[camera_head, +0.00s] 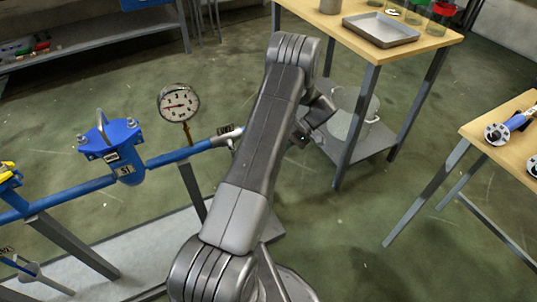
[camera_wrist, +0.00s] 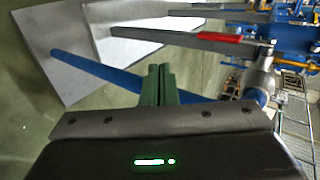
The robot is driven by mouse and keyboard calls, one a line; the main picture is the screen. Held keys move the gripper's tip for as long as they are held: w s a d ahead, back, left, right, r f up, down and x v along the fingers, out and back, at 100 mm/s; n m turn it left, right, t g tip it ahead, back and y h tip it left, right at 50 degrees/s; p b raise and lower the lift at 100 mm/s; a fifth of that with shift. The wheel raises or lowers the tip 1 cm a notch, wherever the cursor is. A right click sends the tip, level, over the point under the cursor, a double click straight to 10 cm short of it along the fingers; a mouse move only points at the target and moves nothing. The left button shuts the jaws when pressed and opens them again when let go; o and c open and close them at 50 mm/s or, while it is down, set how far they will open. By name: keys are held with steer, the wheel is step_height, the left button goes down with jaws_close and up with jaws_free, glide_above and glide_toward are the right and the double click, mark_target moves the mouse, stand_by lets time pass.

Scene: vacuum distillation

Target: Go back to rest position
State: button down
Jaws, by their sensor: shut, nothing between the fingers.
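My gripper shows in the wrist view (camera_wrist: 160,75) as two green fingers pressed together, empty. In the head view my grey arm rises through the middle of the picture and hides part of what lies behind it. The dark end of my arm shows only partly there, right of the arm's upper part and close to the wooden table. In the wrist view a blue pipe (camera_wrist: 85,75) runs behind the fingers, and I cannot tell how far away it is.
A blue pipe (camera_head: 85,188) with a blue vessel (camera_head: 112,150) and a round gauge (camera_head: 179,102) stands left of my arm. A wooden table (camera_head: 440,44) with a metal tray (camera_head: 381,30) and jars is at the upper right. Another table (camera_head: 510,128) is at the right edge. Green floor between is clear.

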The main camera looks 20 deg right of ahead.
steer(key=shift+w+d, duration=0.1)
steer(key=shift+d, duration=0.75)
